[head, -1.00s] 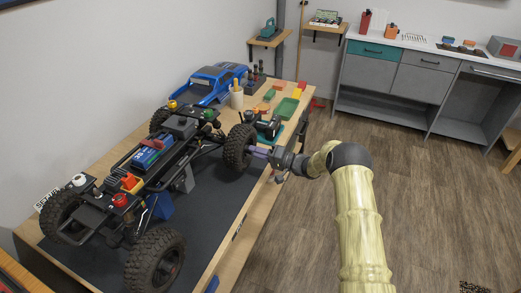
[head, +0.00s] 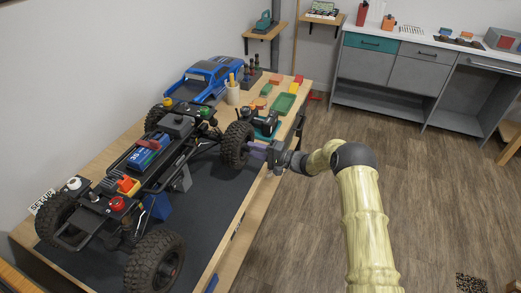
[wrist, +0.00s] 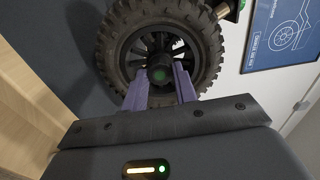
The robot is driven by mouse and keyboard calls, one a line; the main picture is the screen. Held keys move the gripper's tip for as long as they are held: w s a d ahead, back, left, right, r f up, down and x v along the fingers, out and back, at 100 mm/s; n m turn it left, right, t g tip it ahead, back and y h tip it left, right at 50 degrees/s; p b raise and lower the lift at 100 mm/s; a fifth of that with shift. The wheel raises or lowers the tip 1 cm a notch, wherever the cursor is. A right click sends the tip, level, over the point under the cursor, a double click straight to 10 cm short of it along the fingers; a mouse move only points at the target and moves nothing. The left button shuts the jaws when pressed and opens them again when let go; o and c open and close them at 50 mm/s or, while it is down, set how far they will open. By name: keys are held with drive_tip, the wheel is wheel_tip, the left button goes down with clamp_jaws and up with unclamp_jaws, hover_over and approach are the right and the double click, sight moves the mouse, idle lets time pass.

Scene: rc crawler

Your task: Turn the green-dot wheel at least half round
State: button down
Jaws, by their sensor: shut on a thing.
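The green-dot wheel (head: 237,146) is a black knobby tyre at the far right corner of the crawler (head: 125,185), beside a green cap (head: 205,112). In the wrist view the wheel (wrist: 104,62) faces me, with a green dot on its dark hub (wrist: 160,73). My gripper (wrist: 161,84) has its two purple fingers on either side of the hub, shut on it. In the head view my gripper (head: 254,149) reaches the wheel's outer face from the right. The fingers' exact contact is partly hidden.
The crawler stands on a dark mat (head: 215,210) on a wooden bench. A blue truck body (head: 202,82), a cup of tools (head: 233,93) and a green tray (head: 284,105) are behind it.

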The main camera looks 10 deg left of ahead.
drive_tip(key=c, duration=1.1)
unclamp_jaws()
drive_tip(key=shift+s+a, duration=0.1)
drive_tip(key=shift+s, duration=0.1)
drive_tip(key=shift+d, duration=0.8)
drive_tip(key=s+d+b, duration=0.1)
drive_tip(key=s+d, duration=0.2)
drive_tip(key=d, duration=1.2)
drive_tip(key=shift+d, duration=0.3)
drive_tip(key=shift+s, duration=0.1)
